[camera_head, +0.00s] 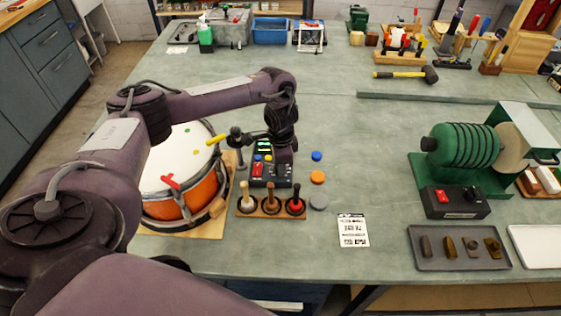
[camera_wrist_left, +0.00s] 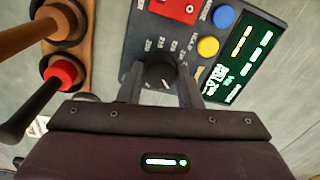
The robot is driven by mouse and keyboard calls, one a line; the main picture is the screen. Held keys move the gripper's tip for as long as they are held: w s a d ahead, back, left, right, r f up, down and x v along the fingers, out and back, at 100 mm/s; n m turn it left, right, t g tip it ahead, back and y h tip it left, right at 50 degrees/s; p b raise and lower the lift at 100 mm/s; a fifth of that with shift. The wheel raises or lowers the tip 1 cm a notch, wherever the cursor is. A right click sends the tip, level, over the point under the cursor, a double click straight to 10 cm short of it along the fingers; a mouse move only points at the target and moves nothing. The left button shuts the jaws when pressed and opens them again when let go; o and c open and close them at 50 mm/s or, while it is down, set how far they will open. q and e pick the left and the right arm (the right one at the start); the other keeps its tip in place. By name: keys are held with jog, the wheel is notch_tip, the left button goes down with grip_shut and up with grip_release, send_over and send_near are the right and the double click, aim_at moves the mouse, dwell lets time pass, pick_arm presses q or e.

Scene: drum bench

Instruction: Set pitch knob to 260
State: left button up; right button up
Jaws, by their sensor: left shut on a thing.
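The drum tuner box (camera_head: 258,170) stands on the bench to the right of the drum, partly hidden by my left arm. In the left wrist view its black pitch knob (camera_wrist_left: 160,71) has a light pointer mark and a printed number scale around it. My left gripper (camera_wrist_left: 160,84) is shut on this knob, with one finger on each side. In the head view my left gripper (camera_head: 284,160) reaches down at the right end of the box. The box has a lit green display (camera_wrist_left: 246,57), a red switch (camera_wrist_left: 178,9) and blue and yellow buttons. The exact pitch reading is too small to tell.
A drum (camera_head: 185,185) with an orange shell stands left of the box. A wooden rack (camera_head: 258,212) with several mallets stands close in front. Blue, orange and grey discs lie at its right.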

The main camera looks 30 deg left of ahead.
pick_arm(q)
jog(key=shift+r, duration=0.1)
dwell(0.3)
jog(key=o, duration=1)
jog(key=shift+c, duration=0.2)
jog(key=shift+r, duration=0.2)
notch_tip(320, 180, up, 7)
jog(key=shift+s+d+r+p, duration=0.1)
jog(key=shift+s+r+p, duration=0.1)
jog(key=shift+p, duration=0.6)
